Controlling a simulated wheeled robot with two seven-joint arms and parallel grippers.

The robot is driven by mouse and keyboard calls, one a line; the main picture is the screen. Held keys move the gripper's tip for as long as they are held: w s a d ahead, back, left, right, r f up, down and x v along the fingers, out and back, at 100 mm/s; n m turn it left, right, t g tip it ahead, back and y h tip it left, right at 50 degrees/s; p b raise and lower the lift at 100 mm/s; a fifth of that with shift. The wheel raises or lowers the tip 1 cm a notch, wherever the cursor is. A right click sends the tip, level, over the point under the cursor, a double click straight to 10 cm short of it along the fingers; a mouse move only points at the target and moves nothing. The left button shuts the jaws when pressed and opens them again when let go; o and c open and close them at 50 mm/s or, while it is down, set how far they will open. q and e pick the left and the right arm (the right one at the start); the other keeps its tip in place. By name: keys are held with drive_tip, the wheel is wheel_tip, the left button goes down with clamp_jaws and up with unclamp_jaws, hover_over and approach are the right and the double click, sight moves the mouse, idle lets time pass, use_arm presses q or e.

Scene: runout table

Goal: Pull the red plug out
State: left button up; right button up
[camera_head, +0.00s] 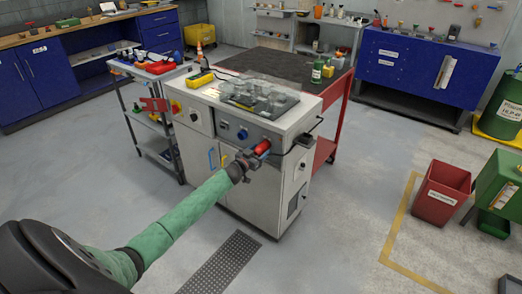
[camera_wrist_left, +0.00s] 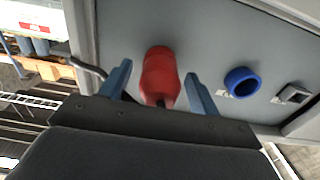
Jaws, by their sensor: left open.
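The red plug (camera_head: 262,147) sticks out from the front panel of the grey machine cabinet (camera_head: 229,155). My left gripper (camera_head: 247,160) is right in front of it, with its green-sleeved arm coming in from the lower left. In the left wrist view, the red plug (camera_wrist_left: 160,75) stands between the two blue-grey fingers of the left gripper (camera_wrist_left: 160,88). The fingers are open, with a gap on each side of the plug. The plug's lower end is partly hidden by the gripper body. My right gripper is not in view.
A blue round socket (camera_wrist_left: 241,82) and a small metal fitting (camera_wrist_left: 290,94) are on the panel right of the plug. A steel trolley (camera_head: 158,110) stands left of the cabinet. A red bin (camera_head: 441,193) stands on the floor at right.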

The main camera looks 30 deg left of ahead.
use_arm(q)
drive_tip(key=shift+c, duration=0.4)
drive_tip(key=c, duration=1.1)
drive_tip(key=shift+c, duration=0.6)
drive_tip(key=shift+s, duration=0.1)
drive_tip(key=shift+s+a+p, duration=0.15)
drive_tip(key=shift+s+p, duration=0.5)
drive_tip(key=shift+s, duration=0.8)
drive_tip(key=shift+s+a+p, duration=0.1)
drive_tip(key=shift+s+p, duration=0.55)
drive_tip(key=shift+s, duration=0.75)
